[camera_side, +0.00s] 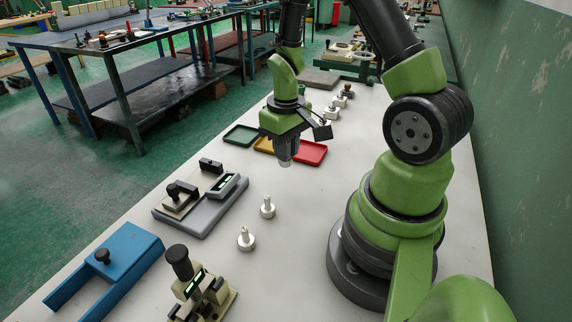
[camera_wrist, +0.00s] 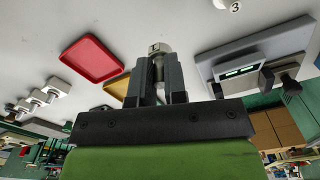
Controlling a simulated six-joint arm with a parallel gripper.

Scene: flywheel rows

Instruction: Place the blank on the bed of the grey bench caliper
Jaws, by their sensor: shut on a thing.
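My gripper (camera_side: 286,150) is shut on a small silvery blank (camera_side: 285,163) and points down above the bench, near the coloured trays. In the wrist view, the blank (camera_wrist: 160,47) sits between the two fingertips (camera_wrist: 160,68), its end face bearing a mark that looks like a 1. The grey bench caliper (camera_side: 206,216) lies to the left of and nearer than my gripper in the side view. It has a grey base, a small display and a dark knob. It also shows at the right of the wrist view (camera_wrist: 286,42). The blank is apart from it.
Two loose silvery parts (camera_side: 267,207) (camera_side: 246,239) stand right of the caliper. A red tray (camera_side: 311,152), yellow tray (camera_side: 263,146) and green tray (camera_side: 241,136) lie behind. A beige gauge (camera_side: 196,290) and blue fixture (camera_side: 122,258) stand in front. White blocks (camera_side: 332,112) line the back.

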